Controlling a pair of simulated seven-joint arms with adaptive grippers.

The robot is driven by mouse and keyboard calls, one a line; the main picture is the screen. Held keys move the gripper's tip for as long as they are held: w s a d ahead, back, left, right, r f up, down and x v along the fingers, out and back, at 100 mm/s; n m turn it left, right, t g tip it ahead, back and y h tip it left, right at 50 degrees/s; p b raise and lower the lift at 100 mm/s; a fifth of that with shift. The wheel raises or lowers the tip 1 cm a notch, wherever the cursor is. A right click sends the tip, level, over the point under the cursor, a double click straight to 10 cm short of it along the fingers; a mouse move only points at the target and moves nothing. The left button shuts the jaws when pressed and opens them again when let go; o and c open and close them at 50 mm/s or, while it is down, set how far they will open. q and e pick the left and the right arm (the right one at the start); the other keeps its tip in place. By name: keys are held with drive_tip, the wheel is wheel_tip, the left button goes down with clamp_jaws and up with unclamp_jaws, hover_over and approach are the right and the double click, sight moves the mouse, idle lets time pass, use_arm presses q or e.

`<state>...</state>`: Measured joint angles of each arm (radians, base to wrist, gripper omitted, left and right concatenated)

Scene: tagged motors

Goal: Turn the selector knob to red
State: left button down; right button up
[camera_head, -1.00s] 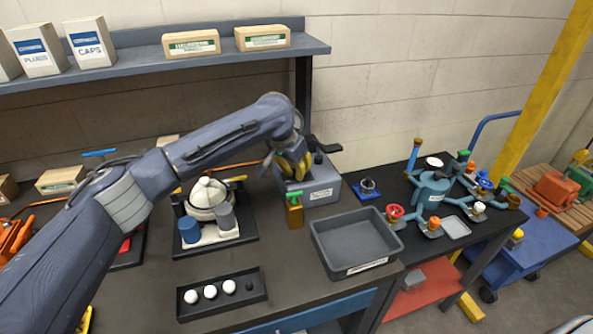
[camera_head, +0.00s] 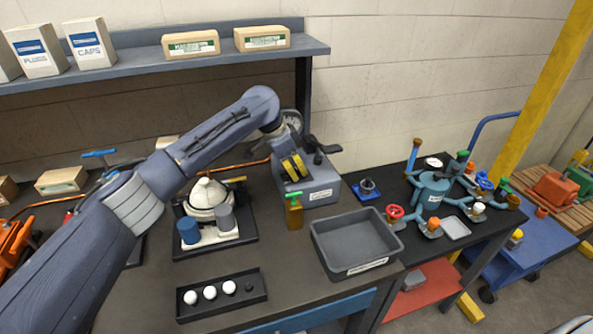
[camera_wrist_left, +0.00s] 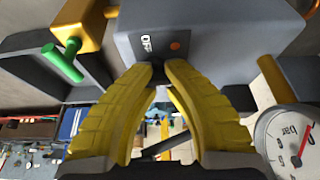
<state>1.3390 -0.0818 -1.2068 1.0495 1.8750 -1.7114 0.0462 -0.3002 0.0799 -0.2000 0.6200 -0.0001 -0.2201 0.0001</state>
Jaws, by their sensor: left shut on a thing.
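The grey selector box (camera_head: 322,192) stands at the back of the dark bench, right of the middle. Beside the fingertips are a white "OFF" label (camera_wrist_left: 146,44) and an orange-red dot (camera_wrist_left: 175,46). The knob's pointer is hidden, so I cannot tell its setting. My right gripper is not in view.
A brass valve with a green handle (camera_head: 294,205) stands just in front of the box. A grey bin (camera_head: 340,268) is nearer the front. A round pressure gauge (camera_wrist_left: 290,140) is close to the fingers. A blue manifold (camera_head: 432,190) is at the right.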

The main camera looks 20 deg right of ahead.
use_arm(q)
drive_tip(key=shift+d+r, duration=0.15)
drive_tip(key=shift+r, duration=0.1)
drive_tip(key=c, duration=1.3)
unclamp_jaws()
drive_tip(key=shift+d+f, duration=0.1)
drive_tip(key=o, duration=0.4)
drive_tip(key=shift+f, duration=0.1)
drive_tip(key=v, duration=1.2)
drive_tip(key=shift+a, duration=0.25)
